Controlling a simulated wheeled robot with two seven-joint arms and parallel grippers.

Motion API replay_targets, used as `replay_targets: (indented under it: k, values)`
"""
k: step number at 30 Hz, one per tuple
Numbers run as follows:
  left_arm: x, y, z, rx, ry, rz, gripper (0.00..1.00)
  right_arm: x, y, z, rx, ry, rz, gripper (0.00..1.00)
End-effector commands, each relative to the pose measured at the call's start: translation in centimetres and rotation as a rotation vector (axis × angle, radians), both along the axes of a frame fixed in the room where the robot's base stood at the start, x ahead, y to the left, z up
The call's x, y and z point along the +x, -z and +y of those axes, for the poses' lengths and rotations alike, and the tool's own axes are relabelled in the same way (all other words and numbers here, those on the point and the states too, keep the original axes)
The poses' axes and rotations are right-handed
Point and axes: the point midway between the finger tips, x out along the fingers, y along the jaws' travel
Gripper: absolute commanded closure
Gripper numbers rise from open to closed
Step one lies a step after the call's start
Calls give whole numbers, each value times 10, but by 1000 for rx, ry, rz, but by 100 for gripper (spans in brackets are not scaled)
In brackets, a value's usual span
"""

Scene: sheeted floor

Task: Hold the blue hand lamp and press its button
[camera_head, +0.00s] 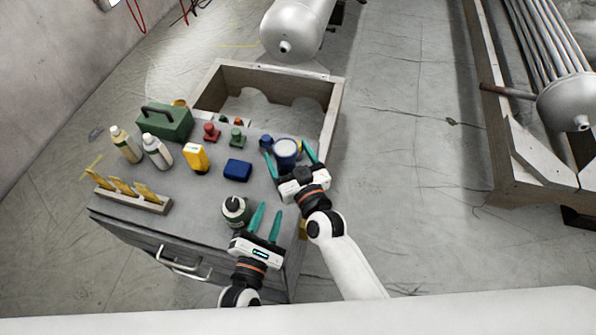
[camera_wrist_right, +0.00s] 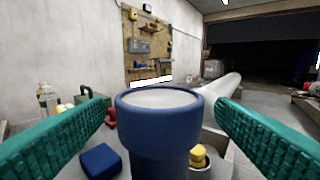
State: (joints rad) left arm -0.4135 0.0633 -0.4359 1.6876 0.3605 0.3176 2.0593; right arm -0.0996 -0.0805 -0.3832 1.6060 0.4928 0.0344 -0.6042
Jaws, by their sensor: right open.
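The blue hand lamp (camera_head: 286,150) has a pale round face and stands near the right edge of the grey cabinet top. In the right wrist view the lamp (camera_wrist_right: 158,130) is upright between the fingers, with a gap on each side. My right gripper (camera_head: 289,152) is open around the lamp, with its teal fingers not closed on it. I cannot make out the lamp's button.
On the cabinet top (camera_head: 205,215) are a blue block (camera_head: 237,170), a yellow tool (camera_head: 196,157), two bottles (camera_head: 157,151), a green toolbox (camera_head: 166,122) and a wooden rack (camera_head: 130,193). A wooden crate (camera_head: 335,105) stands behind.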

Motion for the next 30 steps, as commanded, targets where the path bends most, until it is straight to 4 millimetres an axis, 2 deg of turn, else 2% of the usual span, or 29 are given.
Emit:
replay_targets:
  k: [3,9,20,29,30]
  values:
    - [0,0,0,0,0,0,64,19,-1,7,-1,0,-1,21]
    - [0,0,0,0,0,0,64,36,0,14,0,0,0,21]
    - [0,0,0,0,0,0,64,39,0,15,0,0,1,23]
    - [0,0,0,0,0,0,64,38,0,15,0,0,1,72]
    - [0,0,0,0,0,0,69,38,0,15,0,0,1,74]
